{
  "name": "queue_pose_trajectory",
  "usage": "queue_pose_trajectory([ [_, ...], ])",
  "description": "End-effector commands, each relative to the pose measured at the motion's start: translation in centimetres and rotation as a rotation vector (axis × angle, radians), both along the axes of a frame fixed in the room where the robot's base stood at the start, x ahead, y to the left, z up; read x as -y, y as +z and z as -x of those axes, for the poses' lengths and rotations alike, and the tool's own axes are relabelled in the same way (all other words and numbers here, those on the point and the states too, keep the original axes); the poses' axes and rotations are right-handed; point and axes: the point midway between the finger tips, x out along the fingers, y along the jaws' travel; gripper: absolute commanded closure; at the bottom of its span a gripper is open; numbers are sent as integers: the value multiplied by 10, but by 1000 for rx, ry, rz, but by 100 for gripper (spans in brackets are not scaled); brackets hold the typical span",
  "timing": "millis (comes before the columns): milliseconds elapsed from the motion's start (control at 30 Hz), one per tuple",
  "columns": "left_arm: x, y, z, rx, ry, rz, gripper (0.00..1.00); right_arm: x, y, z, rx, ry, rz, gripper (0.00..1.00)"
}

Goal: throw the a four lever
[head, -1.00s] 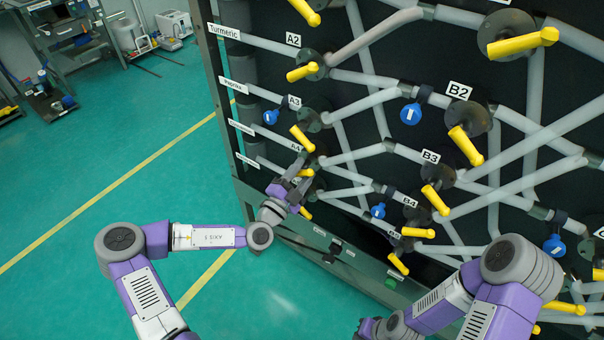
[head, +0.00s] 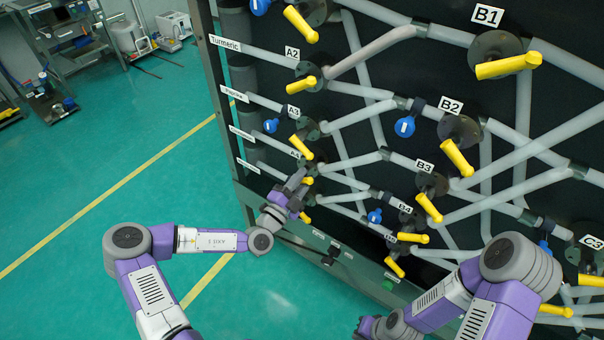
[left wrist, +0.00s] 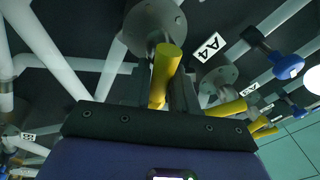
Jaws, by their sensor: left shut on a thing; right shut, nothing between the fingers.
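The A4 lever is a short yellow handle on a round dark valve; its free end shows beside my left gripper in the head view (head: 308,181). In the left wrist view the yellow A4 lever (left wrist: 166,68) stands between the fingers, with its grey valve flange (left wrist: 153,27) behind. My left gripper (head: 300,182) is shut on this lever, low on the panel's left column. The A4 label (left wrist: 210,47) shows clearly in the left wrist view and is partly covered in the head view. My right arm is at the lower right; its fingers are out of frame.
The A3 lever (head: 301,147) is just above my left gripper, and another yellow lever (head: 304,217) is just below. Pale pipes and more yellow levers, such as B3 (head: 429,208), cover the black panel. Open green floor (head: 110,170) lies left.

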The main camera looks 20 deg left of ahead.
Motion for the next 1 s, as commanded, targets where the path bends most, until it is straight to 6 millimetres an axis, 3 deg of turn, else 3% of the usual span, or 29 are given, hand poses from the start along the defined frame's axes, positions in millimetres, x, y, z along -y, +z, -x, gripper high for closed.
queue_pose_trajectory([
  [33,-3,6,-1,5,9,-22,100,0,16,0,0,0,0,100],
  [300,-2,2,-1,57,9,-165,100,0,58,0,0,0,0,100],
  [1000,-2,-12,-1,265,12,-727,100,0,128,0,0,0,0,100],
])
